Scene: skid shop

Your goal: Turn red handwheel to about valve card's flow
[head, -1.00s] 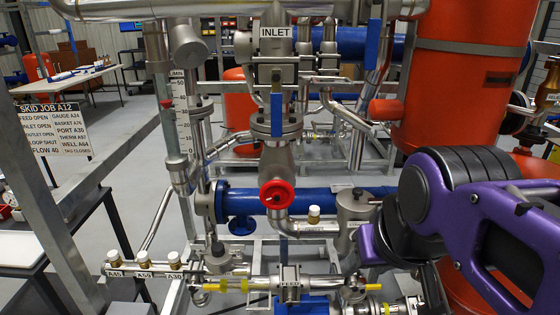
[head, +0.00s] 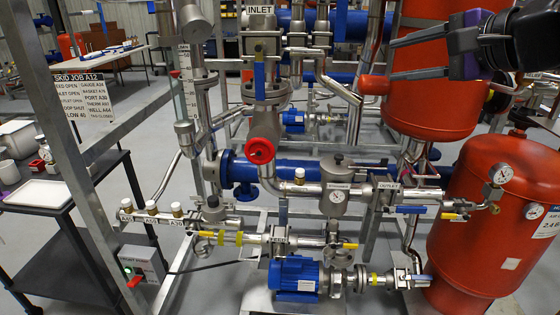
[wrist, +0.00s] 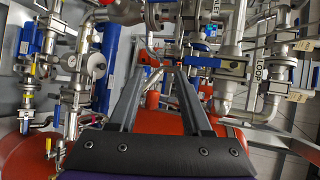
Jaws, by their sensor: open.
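The red handwheel (head: 261,151) sits on the front of the upright valve body below the INLET label, left of centre in the head view. The valve card (head: 85,98), headed SKID JOB A12, hangs at the left; its flow line reads 40 in the earlier head frame. A flow tube with a numbered scale (head: 188,92) stands left of the valve. My gripper (head: 392,56) is at the upper right, well to the right of and above the handwheel. Its fingers are apart and empty in the wrist view (wrist: 160,76). I cannot make out the handwheel there.
A red tank (head: 432,115) stands close behind my gripper, and another red tank (head: 490,225) is at lower right. Blue pump (head: 294,276), pipes and yellow-handled valves crowd the skid's front. A dark cart (head: 60,212) stands left.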

